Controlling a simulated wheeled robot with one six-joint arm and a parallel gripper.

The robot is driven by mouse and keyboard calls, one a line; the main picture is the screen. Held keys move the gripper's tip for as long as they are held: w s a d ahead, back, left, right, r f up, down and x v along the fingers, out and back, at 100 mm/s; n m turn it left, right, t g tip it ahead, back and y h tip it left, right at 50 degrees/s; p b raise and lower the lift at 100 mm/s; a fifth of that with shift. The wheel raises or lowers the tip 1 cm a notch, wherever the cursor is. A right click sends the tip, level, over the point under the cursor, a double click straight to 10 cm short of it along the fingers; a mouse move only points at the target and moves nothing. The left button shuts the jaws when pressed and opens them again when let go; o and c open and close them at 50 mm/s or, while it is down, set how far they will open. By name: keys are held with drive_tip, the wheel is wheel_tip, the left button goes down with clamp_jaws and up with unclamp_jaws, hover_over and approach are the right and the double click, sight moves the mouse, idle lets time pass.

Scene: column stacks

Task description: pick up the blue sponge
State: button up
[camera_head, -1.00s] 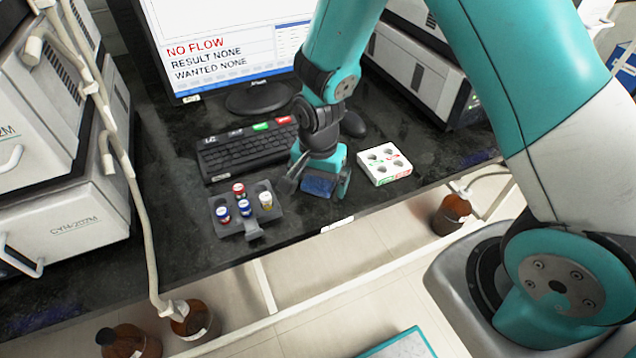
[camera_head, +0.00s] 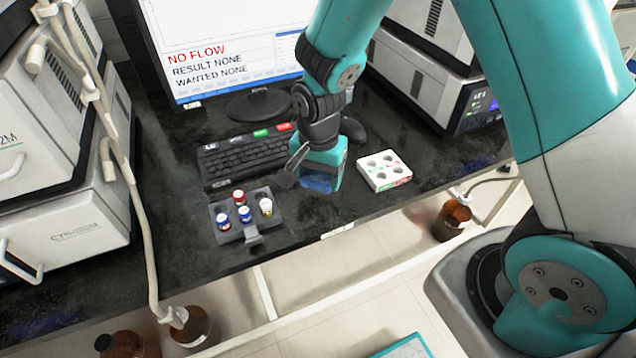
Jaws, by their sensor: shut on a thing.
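The blue sponge (camera_head: 316,183) shows just below my gripper (camera_head: 314,178), between its fingers, over the dark bench top. My gripper is shut on the sponge. The fingers and the gripper body hide part of the sponge. I cannot tell for sure how far the sponge is above the bench.
A grey rack (camera_head: 232,231) with several capped vials stands to the left. A white block with round holes (camera_head: 376,183) stands to the right. Behind are a keyboard (camera_head: 245,160), a mouse (camera_head: 352,129) and a monitor (camera_head: 225,50). The bench's front edge is close.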

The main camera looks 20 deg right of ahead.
sight(318, 176)
wheel_tip(318, 176, up, 17)
drive_tip(key=p, duration=0.1)
drive_tip(key=shift+f, duration=0.2)
drive_tip(key=shift+o, duration=1.2)
drive_tip(key=shift+c, duration=0.5)
